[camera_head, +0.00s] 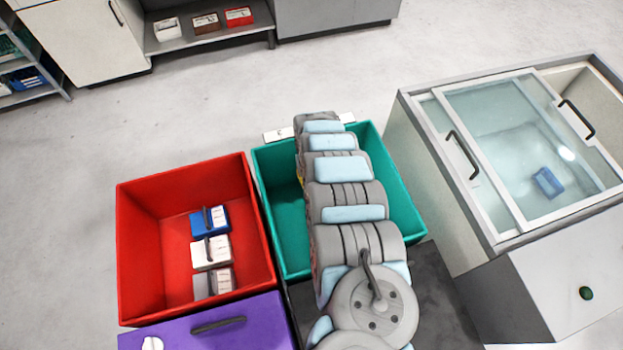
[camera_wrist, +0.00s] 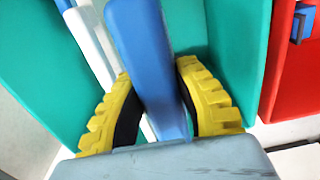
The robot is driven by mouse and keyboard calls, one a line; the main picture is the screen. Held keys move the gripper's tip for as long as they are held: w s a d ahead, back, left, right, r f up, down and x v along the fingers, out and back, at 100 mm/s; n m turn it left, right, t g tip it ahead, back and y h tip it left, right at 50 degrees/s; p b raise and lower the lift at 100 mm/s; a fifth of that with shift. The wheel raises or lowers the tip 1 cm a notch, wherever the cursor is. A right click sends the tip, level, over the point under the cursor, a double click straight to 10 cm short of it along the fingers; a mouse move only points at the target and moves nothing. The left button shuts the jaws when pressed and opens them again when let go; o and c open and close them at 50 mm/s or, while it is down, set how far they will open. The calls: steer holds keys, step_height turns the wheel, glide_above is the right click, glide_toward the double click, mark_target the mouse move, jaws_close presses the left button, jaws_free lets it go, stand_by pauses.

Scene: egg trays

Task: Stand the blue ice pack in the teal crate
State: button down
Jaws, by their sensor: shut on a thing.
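The blue ice pack (camera_wrist: 150,60) is a flat blue slab held between the yellow fingers of my gripper (camera_wrist: 156,72) in the wrist view. My gripper is shut on it. The pack's far end points away from the wrist, among the green walls of the teal crate (camera_wrist: 235,50). Whether it touches the crate floor cannot be told. In the head view the teal crate (camera_head: 402,200) stands in the middle, and my arm passes over it, hiding the gripper, the pack and much of the inside.
A white and blue piece (camera_wrist: 90,40) lies left of the pack. The red crate (camera_head: 140,230), with several handled packs, adjoins the teal crate's left side. A purple lid (camera_head: 250,325) is in front. A glass-topped chest (camera_head: 420,150) with a blue item (camera_head: 548,182) inside stands right.

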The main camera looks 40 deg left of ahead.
steer(key=shift+f+b, duration=14.75)
steer(key=shift+f, duration=3.15)
steer(key=shift+f+b, duration=0.3)
steer(key=shift+f, duration=0.2)
steer(key=c, duration=0.8)
jaws_free()
steer(key=shift+r, duration=0.15)
step_height(320, 180, up, 12)
steer(key=shift+f, duration=0.1)
steer(key=shift+s, duration=0.1)
